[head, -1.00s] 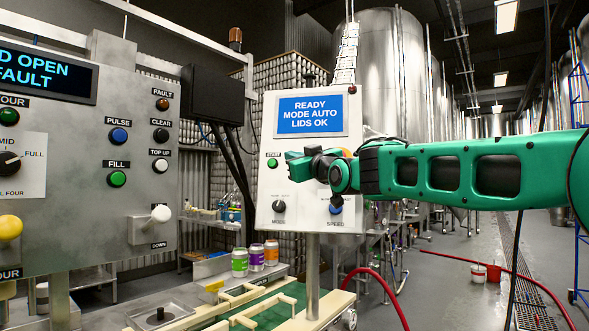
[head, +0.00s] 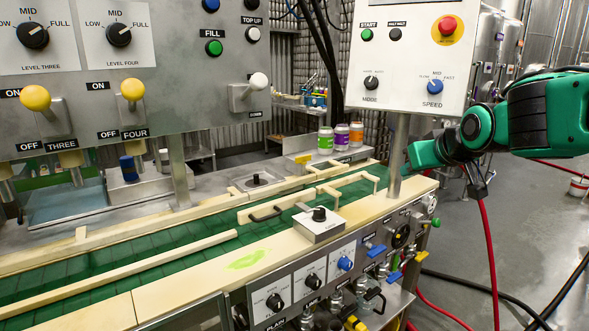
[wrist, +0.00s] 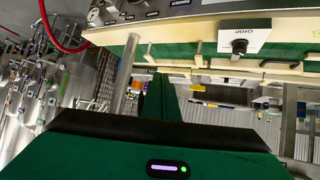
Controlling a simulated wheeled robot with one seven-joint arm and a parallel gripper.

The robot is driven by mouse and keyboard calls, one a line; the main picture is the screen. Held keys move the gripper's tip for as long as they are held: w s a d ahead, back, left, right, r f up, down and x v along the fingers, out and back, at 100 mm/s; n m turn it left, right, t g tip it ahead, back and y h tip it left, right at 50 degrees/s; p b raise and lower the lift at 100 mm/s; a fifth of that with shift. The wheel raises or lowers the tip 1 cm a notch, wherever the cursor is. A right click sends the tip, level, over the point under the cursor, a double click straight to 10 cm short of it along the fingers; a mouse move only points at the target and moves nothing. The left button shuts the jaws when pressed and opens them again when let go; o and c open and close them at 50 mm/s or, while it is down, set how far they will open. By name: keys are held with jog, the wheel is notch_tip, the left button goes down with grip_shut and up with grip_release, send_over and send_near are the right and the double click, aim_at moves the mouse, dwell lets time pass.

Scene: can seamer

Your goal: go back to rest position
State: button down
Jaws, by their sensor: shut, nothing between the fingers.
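My gripper (head: 408,160) is at the right in the head view, beside the grey post of the seamer's control panel (head: 410,50) and over the right end of the machine. Its green fingers point left and look closed, with nothing held. In the wrist view the closed green fingers (wrist: 160,97) reach out beyond the dark gripper body. The panel carries a red stop button, a green start button, a mode knob and a blue speed knob. The arm is bent, with its elbow out to the right.
The green conveyor (head: 130,250) with pale rails runs below and left of the gripper. Several cans (head: 342,137) stand behind it. A box with a black knob (head: 319,222) sits on the near ledge. A red hose (head: 490,240) hangs below my arm. Open floor lies at the right.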

jog(key=s+d+f+m+g+h, duration=0.2)
jog(key=s+f+g, duration=0.5)
jog(key=s+f, duration=1.15)
jog(key=s+d+m+g, duration=0.2)
jog(key=s+d+m, duration=0.1)
jog(key=s+d, duration=0.3)
jog(key=s+d+m+g+y, duration=0.1)
jog(key=s+d, duration=0.4)
jog(key=s, duration=0.6)
jog(key=m+g, duration=0.1)
jog(key=m, duration=0.1)
jog(key=shift+d+f+m, duration=0.3)
jog(key=shift+d+f, duration=0.05)
jog(key=shift+f, duration=0.05)
jog(key=shift+w+f, duration=0.25)
jog(key=shift+w, duration=0.35)
